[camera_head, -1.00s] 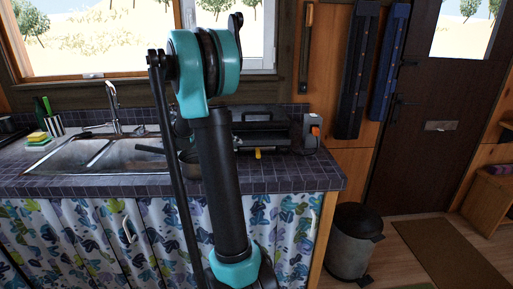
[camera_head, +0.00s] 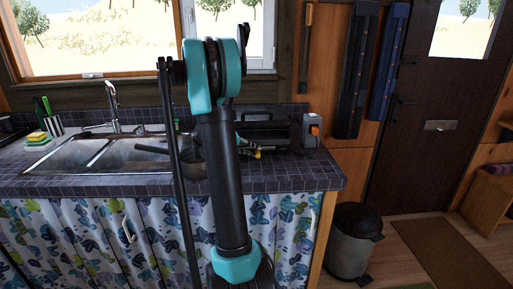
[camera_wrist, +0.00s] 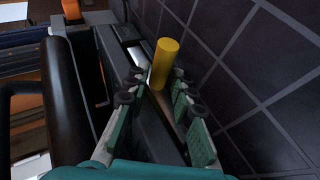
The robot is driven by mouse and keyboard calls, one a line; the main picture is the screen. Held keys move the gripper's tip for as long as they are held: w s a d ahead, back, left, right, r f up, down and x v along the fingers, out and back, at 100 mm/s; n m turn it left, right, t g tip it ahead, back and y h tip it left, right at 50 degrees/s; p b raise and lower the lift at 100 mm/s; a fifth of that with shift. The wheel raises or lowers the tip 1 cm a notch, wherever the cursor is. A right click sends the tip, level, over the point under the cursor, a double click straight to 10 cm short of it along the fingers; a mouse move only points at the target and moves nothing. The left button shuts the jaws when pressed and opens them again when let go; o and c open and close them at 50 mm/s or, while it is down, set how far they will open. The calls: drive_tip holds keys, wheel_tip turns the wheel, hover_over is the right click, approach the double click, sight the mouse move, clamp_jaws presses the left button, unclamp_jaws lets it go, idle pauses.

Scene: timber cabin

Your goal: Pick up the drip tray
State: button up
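A yellow handle (camera_wrist: 164,62) sticks out from a dark grey flat part low on the black appliance, likely the drip tray (camera_wrist: 157,125); I cannot make out its full outline. My gripper (camera_wrist: 157,80) is open, with its teal and grey fingers on either side of the handle near its base. Gaps still show beside the handle. In the head view, my gripper (camera_head: 250,150) is at the front of the black appliance (camera_head: 272,132) on the counter, and the tray itself is mostly hidden there.
A grey box with an orange part (camera_head: 312,130) stands right of the appliance. A pan (camera_head: 190,163) is partly behind my arm, beside the sink (camera_head: 90,155). The tiled counter (camera_head: 290,175) is clear in front of the appliance. A bin (camera_head: 352,240) stands on the floor at right.

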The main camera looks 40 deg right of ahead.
drive_tip(key=shift+c, duration=0.6)
clamp_jaws()
drive_tip(key=shift+r, duration=0.15)
